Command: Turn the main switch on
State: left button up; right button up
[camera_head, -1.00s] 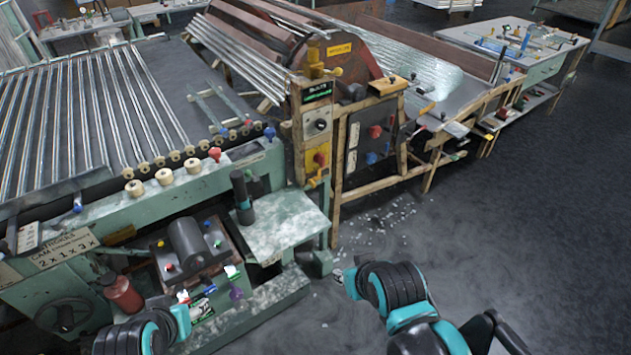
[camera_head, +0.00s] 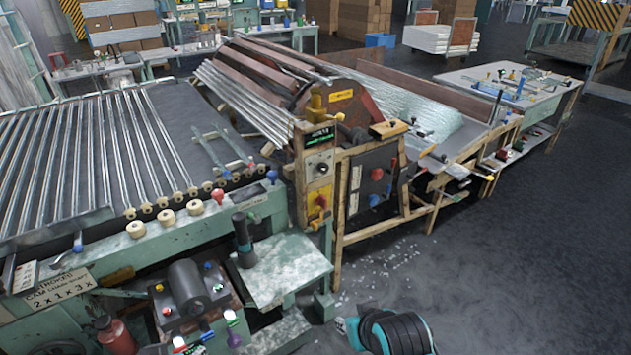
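A narrow control post (camera_head: 318,180) stands at the right end of the green machine. A red switch handle (camera_head: 321,201) on a yellow plate sits low on this post; I take it to be the main switch. It is too small to tell which way it is set. Above it are a round dial (camera_head: 322,168) and a small display with green lettering (camera_head: 320,133). Part of my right arm shows at the bottom edge, well below and right of the post. Neither gripper's fingers can be made out.
The green machine (camera_head: 160,242) with glass tubes fills the left. A small pale shelf (camera_head: 285,270) juts out in front of the post. A wooden-framed dark panel (camera_head: 375,182) stands right of it. The grey floor (camera_head: 490,270) is open at the right, with scattered pale bits.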

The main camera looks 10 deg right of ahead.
aim_at(321, 201)
jog(key=i+l, duration=0.1)
jog(key=l, duration=0.35)
jog(key=i+l, duration=0.1)
jog(key=l, duration=0.4)
jog(key=i+l, duration=0.1)
jog(key=l, duration=0.35)
jog(key=u, duration=0.05)
